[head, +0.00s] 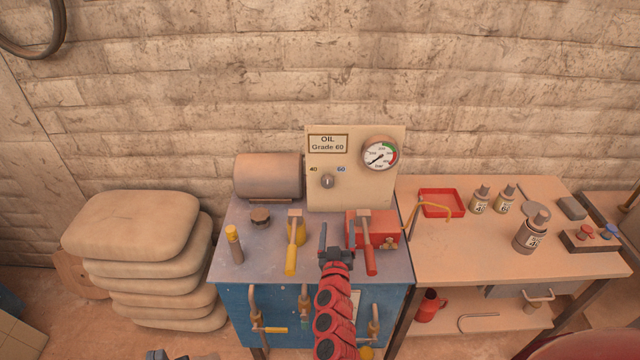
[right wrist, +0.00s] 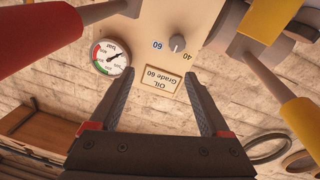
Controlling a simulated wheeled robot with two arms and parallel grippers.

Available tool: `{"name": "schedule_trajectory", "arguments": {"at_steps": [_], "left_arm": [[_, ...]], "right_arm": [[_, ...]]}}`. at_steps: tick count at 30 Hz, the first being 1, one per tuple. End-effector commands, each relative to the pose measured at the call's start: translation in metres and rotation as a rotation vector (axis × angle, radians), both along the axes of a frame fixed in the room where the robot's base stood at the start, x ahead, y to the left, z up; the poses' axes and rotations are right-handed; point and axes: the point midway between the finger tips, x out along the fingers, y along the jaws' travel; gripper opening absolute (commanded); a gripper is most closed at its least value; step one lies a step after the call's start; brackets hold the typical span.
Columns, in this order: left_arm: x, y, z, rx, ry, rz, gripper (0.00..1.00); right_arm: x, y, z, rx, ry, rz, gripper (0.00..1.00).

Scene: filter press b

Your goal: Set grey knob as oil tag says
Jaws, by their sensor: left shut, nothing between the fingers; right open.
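The grey knob (head: 327,181) sits on the upright cream panel (head: 348,196), below and between the marks 40 on the left and 60 on the right. Its exact pointing is too small to tell. The oil tag (head: 328,143) above it reads "OIL Grade 60". In the right wrist view the knob (right wrist: 177,43) and the tag (right wrist: 163,79) appear upside down, beyond the fingers. My right gripper (head: 343,248) is open and empty in front of the panel, below the knob and apart from it. My left gripper (head: 182,356) is shut, barely showing at the bottom edge.
A pressure gauge (head: 380,155) is on the panel's right. Yellow-handled (head: 292,255) and red-handled (head: 369,258) levers stand in front of the panel, either side of my right gripper. A red box (head: 390,228) is at right. Bottles (head: 479,200) stand on the side table (head: 470,255).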

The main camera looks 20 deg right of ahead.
Motion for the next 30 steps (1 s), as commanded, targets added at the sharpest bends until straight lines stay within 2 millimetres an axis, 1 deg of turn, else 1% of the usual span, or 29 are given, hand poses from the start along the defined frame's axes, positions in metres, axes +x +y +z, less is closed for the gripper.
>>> {"name": "schedule_trajectory", "arguments": {"at_steps": [1,4,8,14,19,25,30], "left_arm": [[0.0,0.0,0.0,0.0,0.0,0.0,0.0],[0.0,0.0,0.001,0.0,0.0,0.0,0.0],[0.0,0.0,0.002,0.0,0.0,0.0,0.0],[0.0,0.0,0.008,0.0,0.0,0.0,0.0],[0.0,0.0,0.009,0.0,0.0,0.0,0.0],[0.0,0.0,0.005,0.0,0.0,0.0,0.0],[0.0,0.0,-0.003,0.0,0.0,0.0,0.0]], "right_arm": [[0.006,0.005,0.0,0.0,0.016,0.019,0.81],[0.015,0.016,-0.002,0.0,0.046,0.06,0.81],[0.024,0.021,-0.002,-0.005,0.055,0.078,0.81],[0.048,0.012,0.0,-0.007,0.055,0.076,0.81],[0.074,0.006,0.0,-0.007,0.053,0.078,0.81],[0.103,-0.003,-0.002,-0.008,0.055,0.075,0.81],[0.127,-0.01,-0.003,-0.01,0.054,0.076,0.81]]}}
